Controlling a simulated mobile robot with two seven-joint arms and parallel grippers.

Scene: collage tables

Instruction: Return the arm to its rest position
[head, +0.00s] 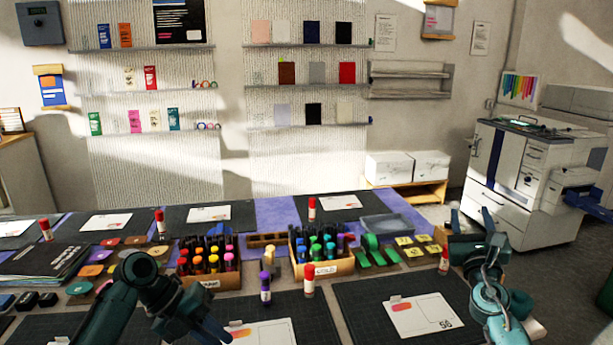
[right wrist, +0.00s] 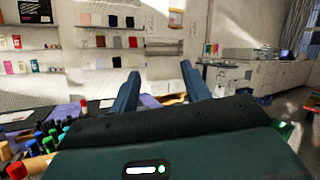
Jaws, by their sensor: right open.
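My right arm (head: 487,290) comes in from the lower right in the head view and reaches over the right side of the table. My right gripper (head: 472,222) points away from me, fingers apart, with nothing between them. In the right wrist view the two blue fingers of the right gripper (right wrist: 158,88) stand apart and empty, with the far wall beyond. My left arm (head: 140,275) is at the lower left, over the near part of the table. A blue part of my left gripper (head: 212,325) shows beside a white card; whether its jaws are open is unclear.
The table holds dark cutting mats (head: 365,300), a marker box (head: 325,268), a second marker box (head: 208,278), a purple marker (head: 265,288) and a red-capped glue stick (head: 309,281). A white printer (head: 520,175) stands at the right. Grey floor between is clear.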

